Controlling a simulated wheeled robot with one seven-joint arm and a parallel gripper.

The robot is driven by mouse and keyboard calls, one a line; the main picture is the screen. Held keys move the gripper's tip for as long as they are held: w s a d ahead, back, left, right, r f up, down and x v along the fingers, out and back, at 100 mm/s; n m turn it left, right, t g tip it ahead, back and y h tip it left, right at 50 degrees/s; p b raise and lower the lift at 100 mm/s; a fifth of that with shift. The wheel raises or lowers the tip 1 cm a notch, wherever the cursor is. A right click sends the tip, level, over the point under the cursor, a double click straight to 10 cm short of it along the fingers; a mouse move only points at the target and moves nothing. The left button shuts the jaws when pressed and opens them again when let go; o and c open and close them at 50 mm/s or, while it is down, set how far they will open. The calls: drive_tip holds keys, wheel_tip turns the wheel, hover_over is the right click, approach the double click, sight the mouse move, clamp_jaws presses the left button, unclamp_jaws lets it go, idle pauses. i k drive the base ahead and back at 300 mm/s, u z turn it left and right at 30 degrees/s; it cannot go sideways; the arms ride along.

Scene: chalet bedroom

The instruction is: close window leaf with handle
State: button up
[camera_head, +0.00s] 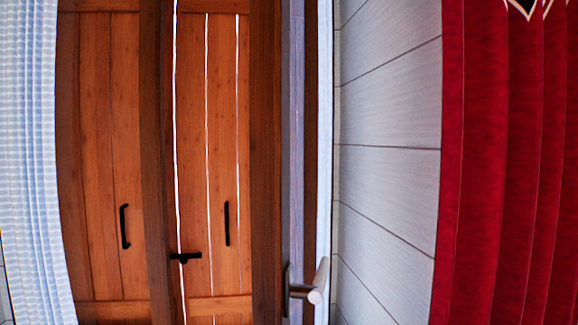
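A silver lever handle (305,288) sits low, right of centre. It is on what looks like the window leaf (311,130), a narrow dark brown and pale strip seen nearly edge-on, standing open. The leaf's lower end runs out of the picture. A dark brown upright (265,150) of the window frame stands just left of it. My gripper is not in view.
Orange-brown wooden shutters (100,150) with black handles (124,226) and a black latch (186,258) stand behind the opening. A pale blue curtain (35,170) hangs left, a red curtain (500,170) right. Grey plank wall (390,120) lies between leaf and red curtain.

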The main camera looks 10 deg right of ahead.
sight(272, 270)
drive_tip(key=z, duration=0.4)
drive_tip(key=k, duration=0.85)
drive_tip(key=u, duration=0.4)
drive_tip(key=i, duration=0.5)
